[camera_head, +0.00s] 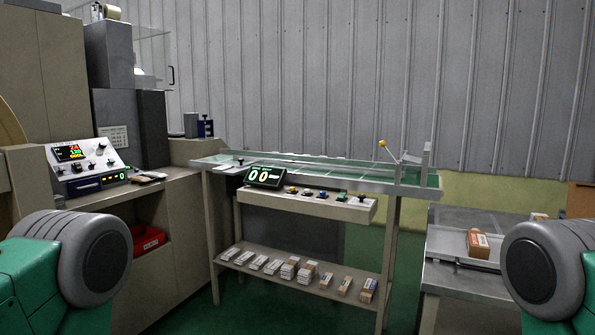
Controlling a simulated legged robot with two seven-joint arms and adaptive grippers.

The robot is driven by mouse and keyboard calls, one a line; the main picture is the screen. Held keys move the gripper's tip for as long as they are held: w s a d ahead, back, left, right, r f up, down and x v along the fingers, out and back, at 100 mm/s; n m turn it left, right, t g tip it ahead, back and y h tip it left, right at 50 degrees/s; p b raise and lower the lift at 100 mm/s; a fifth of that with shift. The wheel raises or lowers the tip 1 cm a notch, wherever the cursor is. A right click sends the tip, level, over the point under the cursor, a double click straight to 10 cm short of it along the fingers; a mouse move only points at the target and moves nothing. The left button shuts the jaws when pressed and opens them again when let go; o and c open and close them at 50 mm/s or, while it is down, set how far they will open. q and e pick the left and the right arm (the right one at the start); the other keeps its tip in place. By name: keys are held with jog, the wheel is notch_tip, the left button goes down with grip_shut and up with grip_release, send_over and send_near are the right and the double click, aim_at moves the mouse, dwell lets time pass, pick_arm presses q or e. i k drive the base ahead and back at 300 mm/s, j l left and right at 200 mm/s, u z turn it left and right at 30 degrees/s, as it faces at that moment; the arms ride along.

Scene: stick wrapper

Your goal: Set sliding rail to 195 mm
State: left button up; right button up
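A long metal table with a green top (310,163) stands in the middle distance. A rail (320,161) runs along it, and an upright metal bracket (428,155) stands at its right end. A lever with a yellow knob (383,144) sticks up near that bracket. I cannot tell which part slides, and no millimetre scale is readable. A dark display (265,177) with large pale digits, seemingly zeros, sits at the table's front. Neither of my grippers shows; only rounded grey and green parts of my arms appear at the lower left and lower right.
A control panel (89,163) with a lit screen stands on the left machine, above a red bin (147,239). A button panel (318,203) fronts the table. A lower shelf (325,287) holds several small packs. A right side table (465,275) carries a brown box (479,243).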

aim_at(249, 160)
jog(key=i+l+u, duration=0.1)
jog(key=i, duration=0.25)
jog(key=i+l+u, duration=0.15)
jog(key=i, duration=0.25)
jog(key=i+j+z, duration=0.4)
jog(key=i+j, duration=0.2)
jog(key=i, duration=0.1)
